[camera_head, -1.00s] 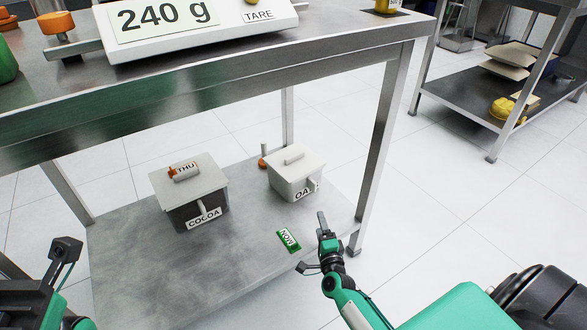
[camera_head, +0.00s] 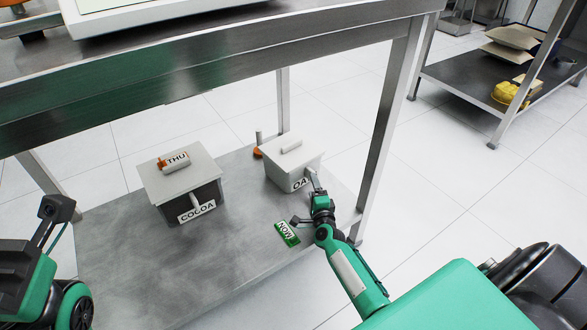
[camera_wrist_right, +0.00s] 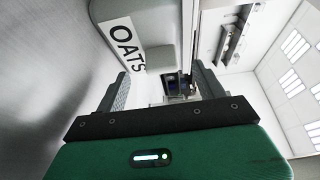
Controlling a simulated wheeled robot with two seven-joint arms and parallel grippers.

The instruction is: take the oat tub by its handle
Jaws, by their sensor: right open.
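The oat tub (camera_head: 284,172) is a pale grey lidded box on the lower shelf, its label partly covered in the head view. Its handle (camera_head: 313,179) sticks out of the front towards my right gripper (camera_head: 317,188). My right gripper is open at the tub's front right corner. In the right wrist view its two fingers (camera_wrist_right: 163,90) stand apart, with the tub's OATS label (camera_wrist_right: 126,45) just beyond the left finger. I cannot tell whether the handle lies between the fingers. Of my left arm only dark and green parts show; its fingers do not.
The cocoa tub (camera_head: 181,185) stands to the left with a THU tag (camera_head: 176,161) on its lid. A green MON tag (camera_head: 287,233) lies near the shelf's front edge. The table top (camera_head: 215,60) overhangs the shelf, and a table leg (camera_head: 385,130) stands right of the gripper.

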